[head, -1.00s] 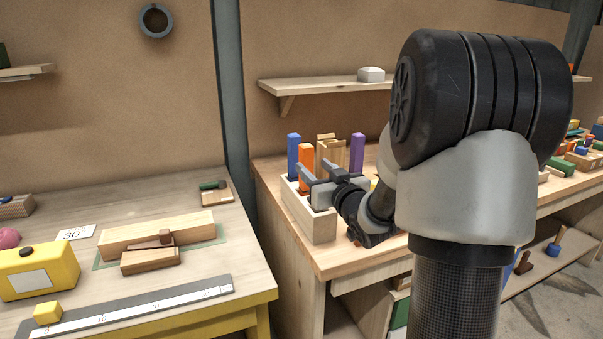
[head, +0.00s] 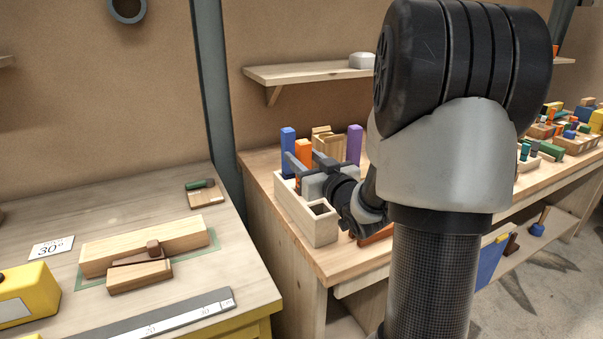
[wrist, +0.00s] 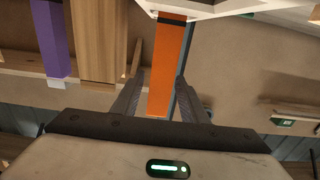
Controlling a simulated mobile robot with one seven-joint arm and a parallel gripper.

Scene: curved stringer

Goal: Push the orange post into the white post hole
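The orange post (head: 304,150) stands upright in a pale box (head: 318,233) on the right-hand bench, in front of a blue post (head: 287,150). My gripper (head: 308,164) is level with it, its fingers on either side and apart. In the wrist view the orange post (wrist: 168,65) runs between the fingertips (wrist: 160,85). A gap shows on its left; contact on the right is unclear. The post's upper end in that view meets a white piece (wrist: 225,8), with a dark band there. How deep the post sits is hidden.
A purple post (head: 354,145) and a wooden block (head: 328,143) stand close by, behind my gripper. The box has an empty square opening (head: 320,209) at its near end. A shelf (head: 310,73) hangs above. The left bench holds wood blocks (head: 145,247) and a ruler.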

